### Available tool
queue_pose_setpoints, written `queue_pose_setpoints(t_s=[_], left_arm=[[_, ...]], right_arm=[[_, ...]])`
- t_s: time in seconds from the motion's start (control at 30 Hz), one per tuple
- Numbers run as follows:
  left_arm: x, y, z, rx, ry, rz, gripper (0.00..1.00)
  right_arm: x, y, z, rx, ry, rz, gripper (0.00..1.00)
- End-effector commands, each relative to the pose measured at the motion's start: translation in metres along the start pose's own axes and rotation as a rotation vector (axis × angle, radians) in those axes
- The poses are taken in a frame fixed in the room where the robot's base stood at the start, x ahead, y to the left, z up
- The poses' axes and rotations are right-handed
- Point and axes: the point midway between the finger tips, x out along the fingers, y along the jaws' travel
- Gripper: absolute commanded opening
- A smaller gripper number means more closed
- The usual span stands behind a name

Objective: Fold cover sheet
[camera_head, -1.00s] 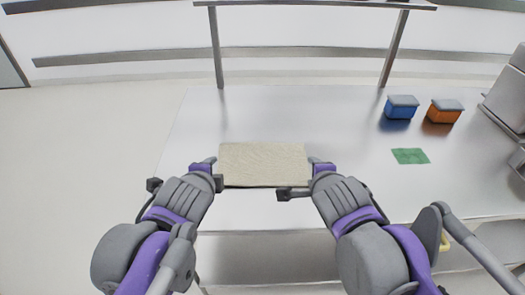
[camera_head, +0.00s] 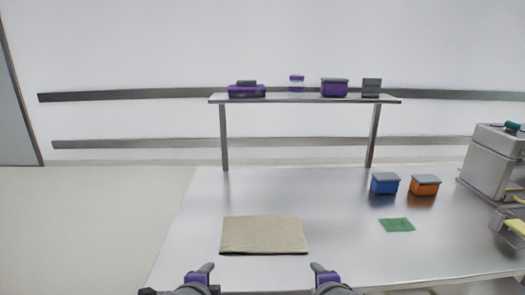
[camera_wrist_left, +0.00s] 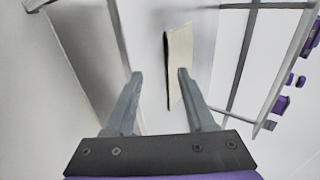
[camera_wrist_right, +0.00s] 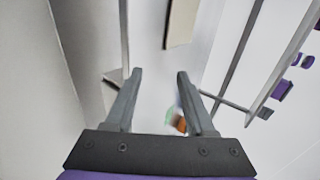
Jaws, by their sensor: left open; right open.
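The cover sheet (camera_head: 263,236) is a beige, folded-looking rectangle lying flat on the metal table, left of its middle, with a darker edge along its near side. It also shows in the left wrist view (camera_wrist_left: 180,62) and at the top of the right wrist view (camera_wrist_right: 180,22). My left gripper (camera_head: 205,268) is open and empty, in front of the sheet's near left corner. My right gripper (camera_head: 318,268) is open and empty, in front of its near right corner. Both are apart from the sheet. The arms are mostly below the head view.
A blue box (camera_head: 385,184) and an orange box (camera_head: 425,186) stand at the table's back right, with a green cloth (camera_head: 397,225) before them. A raised shelf (camera_head: 300,99) holds purple containers. A grey machine (camera_head: 492,160) stands at the right. The table (camera_head: 340,225) is clear around the sheet.

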Motion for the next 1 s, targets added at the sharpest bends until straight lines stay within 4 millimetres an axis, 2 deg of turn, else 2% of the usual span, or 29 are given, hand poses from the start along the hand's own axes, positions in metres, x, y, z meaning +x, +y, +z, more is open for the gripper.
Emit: queue_pose_setpoints(t_s=[0.27, 0.5, 0.6, 0.83, 0.9, 1.0], left_arm=[[-0.009, 0.078, 0.033, -0.411, -0.083, 0.131, 0.55], [-0.028, 0.175, 0.057, -0.904, -0.212, 0.269, 0.55], [-0.037, 0.213, 0.062, -1.096, -0.272, 0.318, 0.55], [-0.056, 0.283, 0.065, -1.448, -0.401, 0.403, 0.55], [-0.065, 0.294, 0.064, -1.53, -0.433, 0.42, 0.55], [-0.085, 0.259, 0.063, -1.52, -0.416, 0.408, 0.55]], right_arm=[[-0.009, 0.079, -0.03, -0.404, 0.019, 0.154, 0.55], [-0.028, 0.177, -0.051, -0.893, -0.093, 0.329, 0.55], [-0.037, 0.215, -0.054, -1.084, -0.176, 0.379, 0.55], [-0.056, 0.285, -0.054, -1.437, -0.38, 0.422, 0.55], [-0.065, 0.296, -0.053, -1.52, -0.434, 0.418, 0.55], [-0.085, 0.261, -0.054, -1.515, -0.417, 0.407, 0.55]])
